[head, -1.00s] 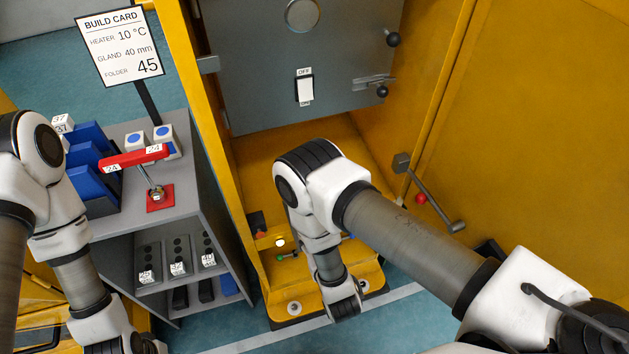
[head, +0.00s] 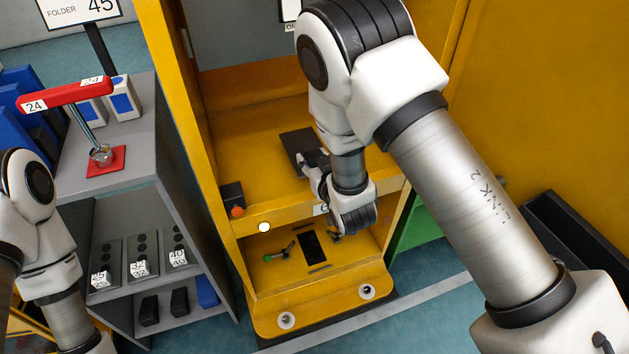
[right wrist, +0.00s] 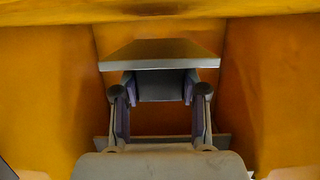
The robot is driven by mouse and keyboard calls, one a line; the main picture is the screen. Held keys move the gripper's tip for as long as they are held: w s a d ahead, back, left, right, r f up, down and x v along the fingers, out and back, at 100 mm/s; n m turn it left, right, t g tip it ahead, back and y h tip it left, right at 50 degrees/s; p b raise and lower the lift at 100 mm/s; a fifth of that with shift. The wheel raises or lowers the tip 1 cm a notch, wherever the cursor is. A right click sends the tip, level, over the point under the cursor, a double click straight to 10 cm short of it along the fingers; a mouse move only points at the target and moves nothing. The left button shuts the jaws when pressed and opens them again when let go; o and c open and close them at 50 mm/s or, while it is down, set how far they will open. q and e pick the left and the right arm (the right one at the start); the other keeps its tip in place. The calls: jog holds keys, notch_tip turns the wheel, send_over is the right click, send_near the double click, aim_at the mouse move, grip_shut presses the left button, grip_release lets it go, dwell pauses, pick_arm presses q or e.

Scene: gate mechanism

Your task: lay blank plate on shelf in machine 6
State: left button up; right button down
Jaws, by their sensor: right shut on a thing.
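The blank plate (head: 297,143) is a dark flat piece above the yellow floor inside the machine (head: 235,165). My right gripper (head: 312,172), partly hidden by its wrist, reaches in from the front and is shut on the plate. In the right wrist view a grey slab (right wrist: 160,56) with a bright near edge shows beyond the fingers, and a dark block sits between them (right wrist: 160,88). I cannot tell whether the plate touches the yellow surface. A small white label on the machine's front ledge is partly hidden. My left gripper is out of view.
A grey rack (head: 135,165) on the left holds a red lever (head: 65,95) and several numbered blocks. A black box with an orange button (head: 233,198) and a white knob (head: 264,227) sit at the ledge. A green lever (head: 280,252) lies lower. Yellow side walls flank the opening.

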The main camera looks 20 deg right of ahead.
jog(key=f+b, duration=0.2)
jog(key=w+f+b, duration=0.1)
jog(key=shift+d+f, duration=0.3)
jog(key=shift+f, duration=0.1)
jog(key=shift+w+r, duration=0.15)
jog(key=c, duration=0.6)
grip_release()
